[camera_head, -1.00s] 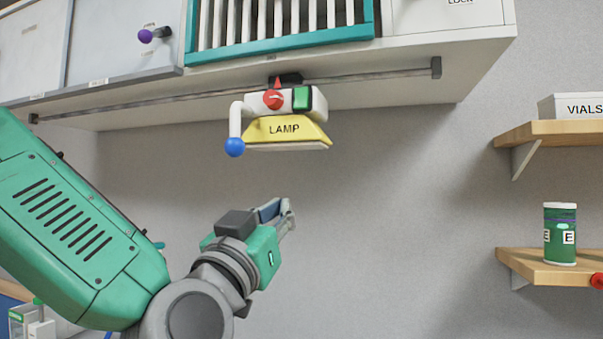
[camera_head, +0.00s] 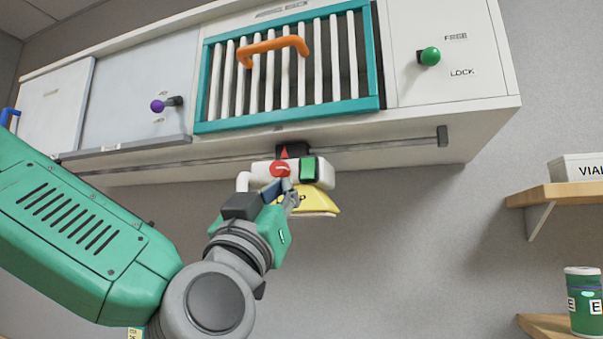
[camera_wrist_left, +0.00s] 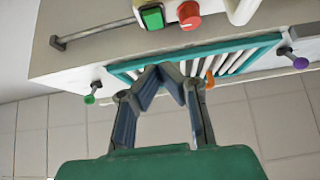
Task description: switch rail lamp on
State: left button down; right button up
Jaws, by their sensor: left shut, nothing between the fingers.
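The rail lamp, with a white body and a yellow shade (camera_head: 318,203), hangs under the cabinet from the rail (camera_head: 390,146). A green rocker switch (camera_head: 309,169) and a red knob (camera_head: 279,169) are on its front. The switch (camera_wrist_left: 152,17) and knob (camera_wrist_left: 188,14) also show at the top of the left wrist view. My left gripper (camera_head: 289,194) is shut and empty, its tips just below the knob and switch in the head view, overlapping the shade. I cannot tell whether they touch the lamp. The blue ball on the lamp's arm is hidden. My right gripper is out of view.
Above is the cabinet with a teal-framed barred door (camera_head: 290,70), an orange handle (camera_head: 272,47), a green knob (camera_head: 429,56) and a purple knob (camera_head: 160,106). Wooden shelves (camera_head: 560,194) are at right. The wall right of the lamp is clear.

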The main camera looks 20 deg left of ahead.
aim_at(307, 171)
pick_arm(q)
jog(key=w+r+p, duration=0.1)
jog(key=w, duration=0.1)
jog(key=w+r+p, duration=0.1)
jog(key=w, duration=0.2)
jog(key=w+r+p, duration=0.1)
jog(key=w, duration=0.2)
jog(key=shift+d+r, duration=0.25)
jog(key=shift+d, duration=0.05)
jog(key=shift+w+f, duration=0.15)
jog(key=shift+w, duration=0.35)
jog(key=shift+s, duration=0.1)
